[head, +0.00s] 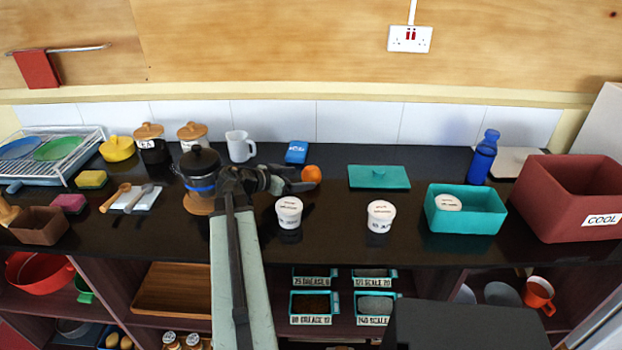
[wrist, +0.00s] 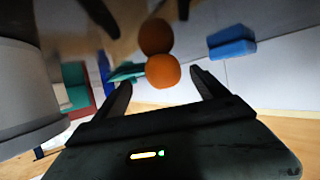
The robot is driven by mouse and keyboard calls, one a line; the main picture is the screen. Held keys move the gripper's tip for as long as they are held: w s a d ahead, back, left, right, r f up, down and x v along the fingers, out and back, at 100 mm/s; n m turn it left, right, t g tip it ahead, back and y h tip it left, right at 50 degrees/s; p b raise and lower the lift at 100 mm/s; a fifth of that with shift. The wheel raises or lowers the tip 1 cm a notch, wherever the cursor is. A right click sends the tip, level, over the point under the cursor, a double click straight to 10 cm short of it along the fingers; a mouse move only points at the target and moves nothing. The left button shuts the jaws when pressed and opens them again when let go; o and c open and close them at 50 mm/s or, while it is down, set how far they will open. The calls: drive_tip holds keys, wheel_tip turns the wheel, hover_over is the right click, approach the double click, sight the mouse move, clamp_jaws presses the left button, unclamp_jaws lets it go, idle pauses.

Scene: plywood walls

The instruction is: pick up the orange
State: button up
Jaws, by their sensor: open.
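The orange (head: 311,174) sits on the black counter toward the back, just right of my gripper (head: 298,180) in the head view. My gripper is open and empty, its fingers pointing at the orange from the left. In the wrist view, the orange (wrist: 163,71) appears between the two spread fingertips (wrist: 161,79), with visible room on both sides. A darker round reflection of it shows on the glossy counter. I cannot tell whether the fingertips reach past the orange's near side.
A blue box (head: 296,152) lies behind the orange, near the white wall tiles. A white lidded tub (head: 289,212) stands in front of it. A teal lid (head: 379,177) lies to the right.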

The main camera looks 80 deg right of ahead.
sight(304, 176)
drive_tip(key=b+x, duration=0.1)
drive_tip(key=x, duration=0.3)
drive_tip(key=shift+w+d+f+b, duration=0.1)
drive_tip(key=shift+d+f+b, duration=0.1)
drive_tip(key=shift+d+b, duration=0.15)
drive_tip(key=shift+s+d, duration=0.2)
drive_tip(key=c, duration=1.6)
drive_tip(key=shift+o, duration=0.2)
drive_tip(key=shift+r, duration=0.15)
wheel_tip(304, 176, up, 10)
drive_tip(key=p, duration=1)
